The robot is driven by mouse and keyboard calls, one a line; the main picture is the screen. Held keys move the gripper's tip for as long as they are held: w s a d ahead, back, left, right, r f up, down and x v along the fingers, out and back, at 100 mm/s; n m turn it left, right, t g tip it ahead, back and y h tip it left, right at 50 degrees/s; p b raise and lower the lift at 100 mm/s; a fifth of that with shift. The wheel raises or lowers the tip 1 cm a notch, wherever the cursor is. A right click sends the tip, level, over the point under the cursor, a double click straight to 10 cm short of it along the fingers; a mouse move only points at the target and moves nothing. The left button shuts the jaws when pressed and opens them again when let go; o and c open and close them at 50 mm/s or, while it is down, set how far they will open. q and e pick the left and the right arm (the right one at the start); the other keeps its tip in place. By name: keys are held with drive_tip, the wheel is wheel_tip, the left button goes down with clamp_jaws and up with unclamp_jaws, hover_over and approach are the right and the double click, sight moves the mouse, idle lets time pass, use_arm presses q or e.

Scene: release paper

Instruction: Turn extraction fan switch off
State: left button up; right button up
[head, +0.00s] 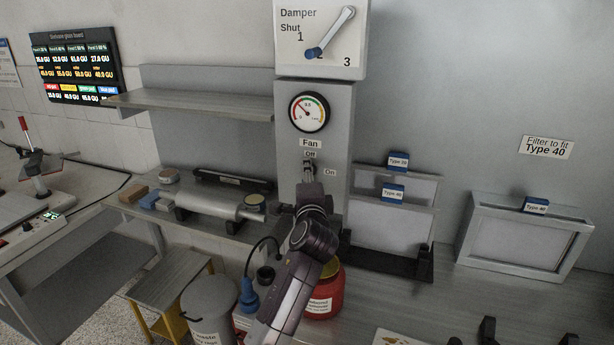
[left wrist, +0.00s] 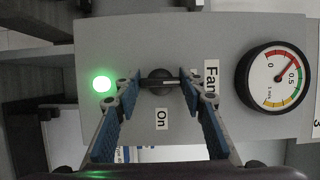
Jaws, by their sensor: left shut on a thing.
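The fan switch (head: 308,170) is on the grey column, below the "Fan" and "Off" labels, with "On" to its right. In the left wrist view the view is turned sideways. A green lamp (left wrist: 102,84) is lit beside the switch. My right gripper is not seen.
A pressure gauge (head: 308,112) and a damper panel (head: 290,55) with a blue-tipped lever are above the switch. A red tub (head: 325,295) stands below, partly behind my arm. A filter rack (head: 385,260) is right of the column and a shelf (head: 190,103) left of it.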

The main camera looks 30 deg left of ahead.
use_arm(q)
drive_tip(key=o, duration=1.2)
drive_tip(key=shift+c, duration=0.2)
drive_tip(key=v, duration=1.2)
drive_tip(key=shift+f, duration=0.1)
